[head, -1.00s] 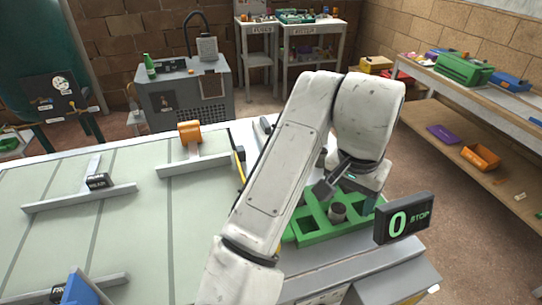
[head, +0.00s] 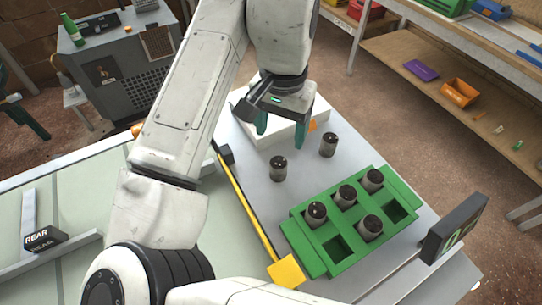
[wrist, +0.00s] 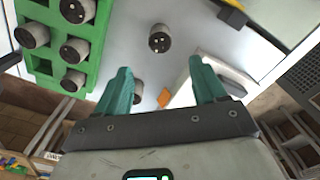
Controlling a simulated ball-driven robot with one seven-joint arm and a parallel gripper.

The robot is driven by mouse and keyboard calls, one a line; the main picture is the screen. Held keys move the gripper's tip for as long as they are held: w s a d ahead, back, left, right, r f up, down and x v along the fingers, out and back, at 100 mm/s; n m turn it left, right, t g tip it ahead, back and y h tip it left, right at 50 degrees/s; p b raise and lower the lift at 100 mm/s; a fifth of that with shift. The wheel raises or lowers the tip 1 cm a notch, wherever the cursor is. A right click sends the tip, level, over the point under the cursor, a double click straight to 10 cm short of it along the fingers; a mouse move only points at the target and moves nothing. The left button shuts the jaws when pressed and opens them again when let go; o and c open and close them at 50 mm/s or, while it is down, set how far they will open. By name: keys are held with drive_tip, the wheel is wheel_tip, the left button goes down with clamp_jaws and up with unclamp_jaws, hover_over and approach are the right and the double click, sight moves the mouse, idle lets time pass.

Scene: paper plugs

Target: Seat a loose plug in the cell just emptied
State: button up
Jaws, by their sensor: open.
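The green tray (head: 318,264) holds several dark-capped grey plugs, such as one seated plug (head: 370,226). Two of its cells look empty, one at the near left (head: 336,248) and one at the right (head: 396,210). Two loose plugs stand upright on the grey table, a nearer one (head: 278,168) and a farther one (head: 328,145). My gripper (head: 281,128) is open and empty, beyond the nearer plug and left of the farther one. In the wrist view a loose plug (wrist: 159,38) shows ahead of the open fingers; another (wrist: 137,91) is partly hidden by the left finger.
A white block (head: 255,133) lies behind my fingers, with a small orange piece (head: 312,125) beside it. A yellow strip (head: 245,208) runs along the table to the left. A black display (head: 452,230) stands right of the tray. Bare table lies between plugs and tray.

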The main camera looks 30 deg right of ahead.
sight(279, 162)
wheel_tip(279, 162, down, 10)
drive_tip(key=shift+a+p, duration=0.1)
drive_tip(key=shift+p, duration=0.55)
drive_tip(key=c, duration=1.1)
drive_tip(key=shift+r, duration=0.1)
drive_tip(key=shift+c, duration=0.2)
